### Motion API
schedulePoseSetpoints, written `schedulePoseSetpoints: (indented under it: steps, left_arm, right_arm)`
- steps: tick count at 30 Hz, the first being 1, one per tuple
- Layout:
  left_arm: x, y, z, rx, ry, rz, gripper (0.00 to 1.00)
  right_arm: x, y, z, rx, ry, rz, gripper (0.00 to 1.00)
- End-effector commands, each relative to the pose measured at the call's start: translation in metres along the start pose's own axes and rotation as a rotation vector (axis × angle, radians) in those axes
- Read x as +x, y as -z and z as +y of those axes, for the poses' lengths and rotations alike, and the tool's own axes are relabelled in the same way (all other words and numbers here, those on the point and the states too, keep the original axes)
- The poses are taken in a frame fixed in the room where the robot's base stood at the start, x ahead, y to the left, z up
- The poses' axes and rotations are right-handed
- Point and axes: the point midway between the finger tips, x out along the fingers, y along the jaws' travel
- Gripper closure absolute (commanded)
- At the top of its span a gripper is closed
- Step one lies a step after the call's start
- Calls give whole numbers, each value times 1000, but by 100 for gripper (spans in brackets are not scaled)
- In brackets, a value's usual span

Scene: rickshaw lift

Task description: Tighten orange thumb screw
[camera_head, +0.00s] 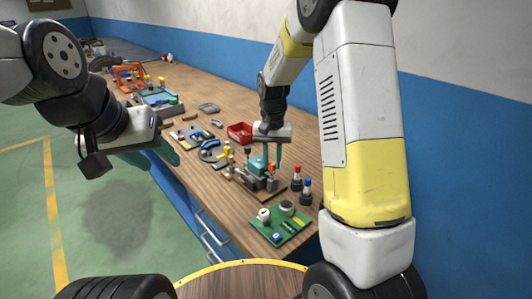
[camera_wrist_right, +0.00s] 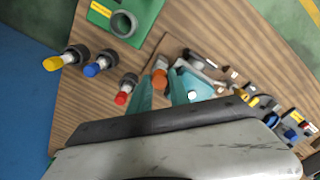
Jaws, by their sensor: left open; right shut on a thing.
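The orange thumb screw (camera_wrist_right: 160,78) shows in the right wrist view between the tips of my right gripper's teal fingers (camera_wrist_right: 162,88). In the head view it is a small orange spot (camera_head: 271,168) on the grey and teal fixture (camera_head: 262,183) on the bench. My right gripper (camera_head: 273,160) points down over the fixture and is shut on the screw; the exact finger contact is partly hidden. My left gripper (camera_head: 158,156) is open and empty, off the bench's left edge above the floor.
Red-topped (camera_head: 297,171) and blue-topped (camera_head: 307,184) pieces stand close right of the fixture. A green board (camera_head: 282,238) lies in front. A red bin (camera_head: 240,132) and several tools lie behind on the wooden bench (camera_head: 215,92). A blue wall runs along the right.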

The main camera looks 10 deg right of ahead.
Motion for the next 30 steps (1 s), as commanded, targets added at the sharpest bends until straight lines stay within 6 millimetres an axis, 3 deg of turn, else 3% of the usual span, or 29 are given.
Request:
schedulePoseSetpoints:
  steps: [14,15,18,30]
  left_arm:
    - [0,0,0,0,0,0,55]
    - [0,0,0,0,0,0,55]
    - [0,0,0,0,0,0,55]
    - [0,0,0,0,0,0,55]
  right_arm:
    - [-1,1,0,14,1,4,100]
    - [-1,1,0,14,1,4,71]
    - [-1,1,0,14,1,3,55]
    - [-9,1,0,12,2,4,55]
